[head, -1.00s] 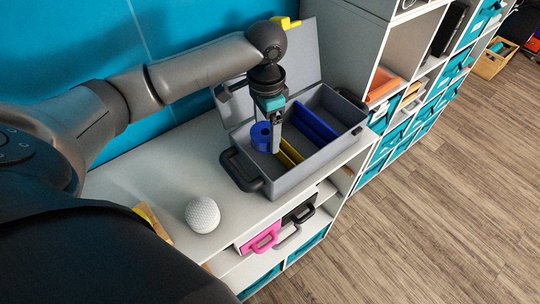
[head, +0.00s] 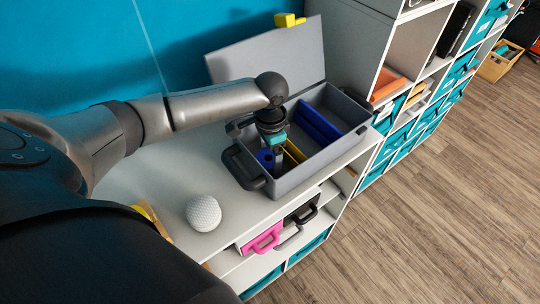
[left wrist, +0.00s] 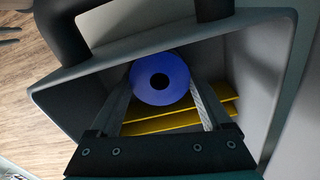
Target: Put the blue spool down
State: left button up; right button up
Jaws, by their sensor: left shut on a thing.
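The blue spool (head: 265,158) is inside the open grey toolbox (head: 322,164), in its left part near the handle end. My left gripper (head: 277,158) reaches down into the box and is shut on the spool. In the left wrist view the spool (left wrist: 144,78) sits between the two fingers of the gripper (left wrist: 160,88), its round end with the dark hole facing the camera. Yellow strips (left wrist: 170,122) lie below it in that view. Whether the spool touches the box floor cannot be told. My right gripper is not in view.
The toolbox lid (head: 270,62) stands open behind, against the blue wall. Long blue pieces (head: 318,122) lie in the box's right part. A white ball (head: 203,213) rests on the shelf top (head: 160,184) at the left. A black handle (head: 243,167) sticks out of the box's left end.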

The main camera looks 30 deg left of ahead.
pick_arm(q)
jog(key=shift+f, duration=0.1)
jog(key=o, duration=1.6)
jog(key=shift+c, duration=0.2)
notch_tip(320, 180, up, 12)
jog(key=p, duration=0.1)
jog(key=shift+r, duration=0.2)
